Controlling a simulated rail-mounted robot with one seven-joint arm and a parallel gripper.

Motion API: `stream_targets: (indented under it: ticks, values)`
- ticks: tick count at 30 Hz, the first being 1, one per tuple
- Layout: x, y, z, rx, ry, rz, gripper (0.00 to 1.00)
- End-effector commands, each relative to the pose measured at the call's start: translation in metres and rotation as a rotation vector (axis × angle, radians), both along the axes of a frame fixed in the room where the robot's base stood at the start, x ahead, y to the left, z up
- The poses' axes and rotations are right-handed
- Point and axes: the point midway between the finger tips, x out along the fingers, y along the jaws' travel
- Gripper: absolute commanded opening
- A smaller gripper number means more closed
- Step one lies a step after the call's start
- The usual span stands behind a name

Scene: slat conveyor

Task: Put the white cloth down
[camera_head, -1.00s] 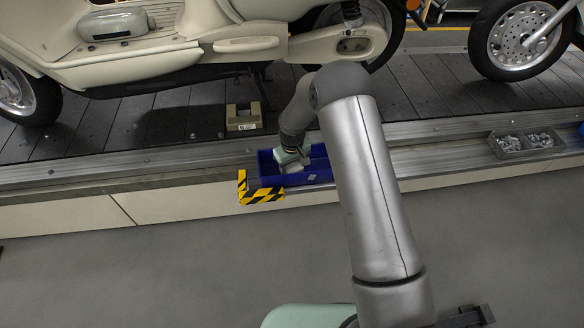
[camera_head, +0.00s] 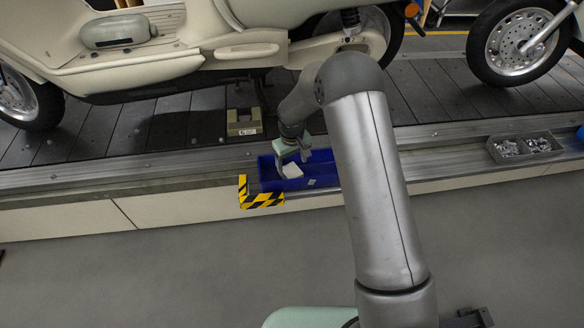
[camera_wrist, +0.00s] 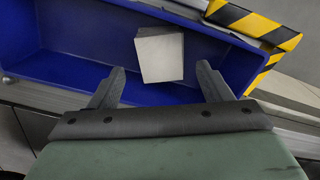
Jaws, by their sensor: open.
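The white cloth (camera_head: 292,170) lies in the blue bin (camera_head: 325,182), toward its left part in the head view. It looks like a flat, folded, pale square. The wrist view shows the cloth (camera_wrist: 160,56) on the floor of the bin (camera_wrist: 75,45), just beyond my fingertips. My gripper (camera_head: 293,160) is over the bin. The cloth appears apart from both fingers.
A yellow-and-black striped corner guard (camera_head: 262,198) stands at the bin's left end. A grey tray of small parts (camera_head: 525,146) sits right on the ledge. A beige block (camera_head: 243,122) stands on the slats below a cream scooter (camera_head: 150,55).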

Motion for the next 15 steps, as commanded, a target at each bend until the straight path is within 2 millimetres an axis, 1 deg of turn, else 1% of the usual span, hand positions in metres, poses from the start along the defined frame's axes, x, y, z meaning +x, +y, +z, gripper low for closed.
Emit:
stream_targets:
  ticks: [1,6,10,15]
  values:
    - [0.001,0.000,0.015,0.001,-0.004,0.000,0.72]
    - [0.000,0.000,0.044,0.001,-0.002,0.000,0.72]
    - [0.000,0.000,0.056,0.001,-0.001,0.000,0.72]
    - [0.000,0.000,0.060,-0.001,0.001,0.000,0.72]
